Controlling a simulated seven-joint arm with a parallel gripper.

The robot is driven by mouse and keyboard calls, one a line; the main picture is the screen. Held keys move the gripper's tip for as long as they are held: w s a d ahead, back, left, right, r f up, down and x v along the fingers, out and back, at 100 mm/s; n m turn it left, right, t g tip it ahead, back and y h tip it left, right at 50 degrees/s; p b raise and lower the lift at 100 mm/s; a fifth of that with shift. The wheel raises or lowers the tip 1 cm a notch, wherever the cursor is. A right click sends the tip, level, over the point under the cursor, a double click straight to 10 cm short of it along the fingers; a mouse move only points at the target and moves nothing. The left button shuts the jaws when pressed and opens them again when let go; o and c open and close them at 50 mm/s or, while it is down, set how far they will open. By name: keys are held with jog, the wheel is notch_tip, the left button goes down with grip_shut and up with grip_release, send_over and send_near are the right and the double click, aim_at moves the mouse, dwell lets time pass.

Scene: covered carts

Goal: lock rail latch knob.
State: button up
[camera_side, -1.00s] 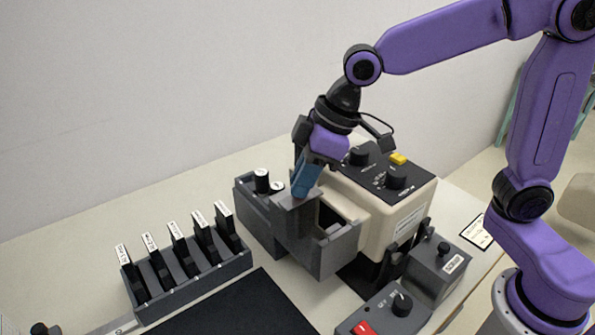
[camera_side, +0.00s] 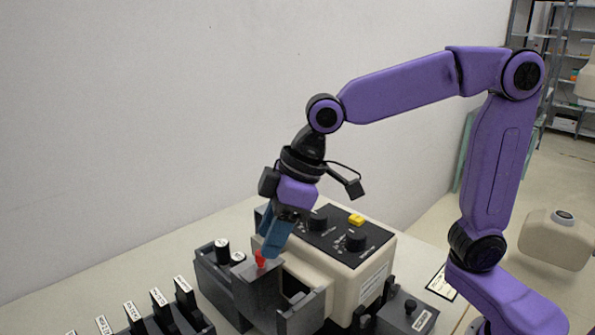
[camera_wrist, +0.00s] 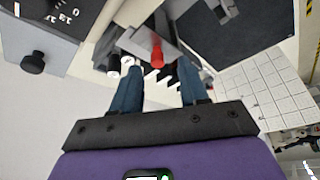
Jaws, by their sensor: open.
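A small red knob (camera_side: 260,259) stands up on top of the grey block (camera_side: 262,290) at the front of the cream machine. It also shows in the wrist view (camera_wrist: 156,48), between and beyond the fingertips. My gripper (camera_side: 270,251) has blue fingers and is just above and beside the knob in the side view. In the wrist view the two fingers (camera_wrist: 158,70) are apart with nothing between them that they grip. I cannot tell whether a finger touches the knob.
The cream machine (camera_side: 345,263) with black dials and a yellow button stands just right of my gripper. A grey rack of labelled black slabs (camera_side: 187,303) is at the lower left. A small box with a black knob (camera_side: 411,306) is at the lower right.

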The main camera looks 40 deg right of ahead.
jog(key=v, duration=1.4)
jog(key=s+d+f+m+g, duration=0.2)
jog(key=s+d+f+m, duration=0.1)
jog(key=s+d+f, duration=1.1)
jog(key=f+n+h, duration=0.1)
jog(key=f, duration=0.1)
jog(key=s+a+f+n+h, duration=0.1)
jog(key=f, duration=0.2)
jog(key=a+f+n, duration=0.1)
jog(key=f+n, duration=0.1)
jog(key=shift+s+f+g+h, duration=0.3)
jog(key=shift+h, duration=0.1)
jog(key=shift+s+f+n, duration=0.3)
jog(key=shift+f+n, duration=0.1)
jog(key=shift+f, duration=0.15)
